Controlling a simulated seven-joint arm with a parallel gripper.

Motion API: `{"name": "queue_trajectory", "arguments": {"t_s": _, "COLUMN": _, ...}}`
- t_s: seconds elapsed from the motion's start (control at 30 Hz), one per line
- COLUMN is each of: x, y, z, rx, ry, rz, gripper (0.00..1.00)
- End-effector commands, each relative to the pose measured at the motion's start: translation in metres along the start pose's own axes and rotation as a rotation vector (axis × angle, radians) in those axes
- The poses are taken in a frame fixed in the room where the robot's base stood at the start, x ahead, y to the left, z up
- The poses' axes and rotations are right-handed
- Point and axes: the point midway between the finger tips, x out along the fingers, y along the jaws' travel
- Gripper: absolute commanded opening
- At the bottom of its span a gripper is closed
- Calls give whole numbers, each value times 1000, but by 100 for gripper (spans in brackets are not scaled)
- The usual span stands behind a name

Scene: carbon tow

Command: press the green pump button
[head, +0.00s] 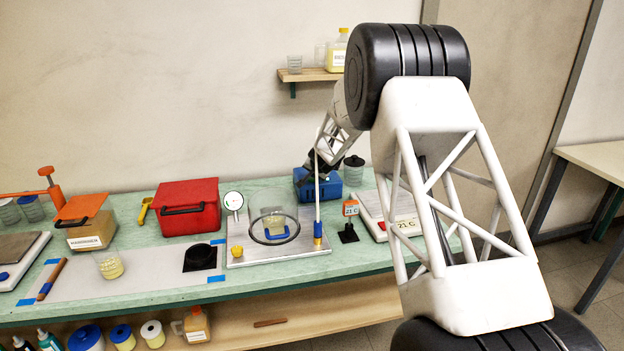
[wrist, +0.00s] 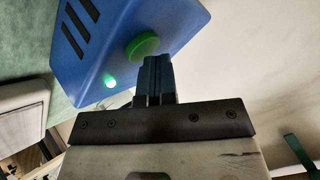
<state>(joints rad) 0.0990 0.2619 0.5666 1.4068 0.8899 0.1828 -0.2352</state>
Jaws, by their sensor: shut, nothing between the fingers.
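The blue pump box (head: 303,190) stands at the back of the bench in the head view. In the wrist view the pump box (wrist: 100,45) fills the upper left. Its round green button (wrist: 142,46) faces the camera, and a small green lamp (wrist: 110,82) glows beside it. My gripper (wrist: 156,60) is shut and empty, its fingertips right at the button's edge in the picture. I cannot tell whether they touch it. In the head view my gripper (head: 318,165) is a dark shape above the pump, partly hidden by a pale upright rod.
A metal plate (head: 300,254) with a clear vessel, a black ring and the rod stands in front of the pump. A gauge (head: 233,201) and a red box (head: 187,205) are left of it. A dark-lidded jar (head: 354,171) and a scale (head: 398,224) are to the right.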

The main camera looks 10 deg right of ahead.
Motion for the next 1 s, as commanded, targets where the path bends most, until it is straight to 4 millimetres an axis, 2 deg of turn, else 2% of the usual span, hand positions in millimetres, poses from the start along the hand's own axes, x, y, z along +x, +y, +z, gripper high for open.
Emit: {"name": "queue_trajectory", "arguments": {"t_s": 1.0, "x": -12, "y": -9, "z": -9, "rx": 0, "ry": 0, "rz": 0, "gripper": 0}}
